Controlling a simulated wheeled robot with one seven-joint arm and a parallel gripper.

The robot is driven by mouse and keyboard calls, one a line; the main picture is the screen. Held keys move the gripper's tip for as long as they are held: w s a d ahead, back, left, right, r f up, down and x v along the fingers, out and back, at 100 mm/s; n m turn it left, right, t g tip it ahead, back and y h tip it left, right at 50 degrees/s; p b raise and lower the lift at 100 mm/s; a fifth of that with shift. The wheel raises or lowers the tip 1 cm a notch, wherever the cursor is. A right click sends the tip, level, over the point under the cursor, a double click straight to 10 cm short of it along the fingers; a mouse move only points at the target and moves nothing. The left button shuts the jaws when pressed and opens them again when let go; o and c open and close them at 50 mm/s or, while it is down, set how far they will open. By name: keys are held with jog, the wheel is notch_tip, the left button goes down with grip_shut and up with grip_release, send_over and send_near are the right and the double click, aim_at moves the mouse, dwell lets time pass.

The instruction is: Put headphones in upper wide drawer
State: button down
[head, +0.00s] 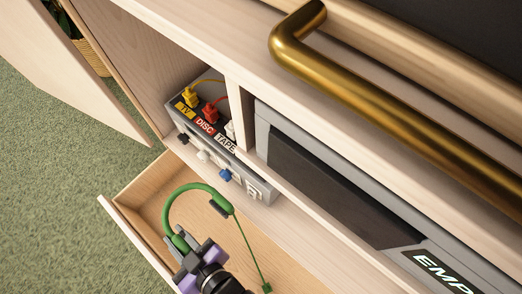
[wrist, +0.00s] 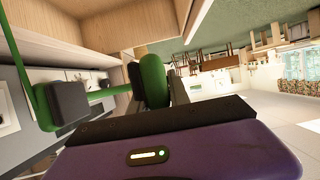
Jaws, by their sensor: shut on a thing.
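The green headphones (head: 190,190) are in my gripper (head: 184,256), above the open wide drawer (head: 257,250) in the head view. My gripper is shut on the headphones at one ear cup. The band arches upward and the other, dark-padded ear cup hangs on the far side, with a thin green boom reaching down over the drawer. In the wrist view, the held green cup (wrist: 153,80) sits between the fingers, and the dark pad of the other cup (wrist: 68,104) is at the left. The visible drawer floor is bare wood; part of it is hidden by my gripper.
A grey switch box (head: 222,150) with yellow, red and white plugs stands in the compartment above the drawer. A grey device (head: 330,185) sits in the compartment beside it. A brass rail (head: 390,85) crosses the upper right. A cabinet door (head: 75,60) stands open at the left.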

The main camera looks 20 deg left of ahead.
notch_tip(320, 180, down, 17)
jog(key=b, duration=1.6)
notch_tip(320, 180, down, 10)
jog(key=b, duration=0.4)
jog(key=shift+b, duration=0.3)
jog(key=shift+f, duration=0.15)
jog(key=c, duration=1.2)
grip_release()
jog(key=shift+c, duration=0.2)
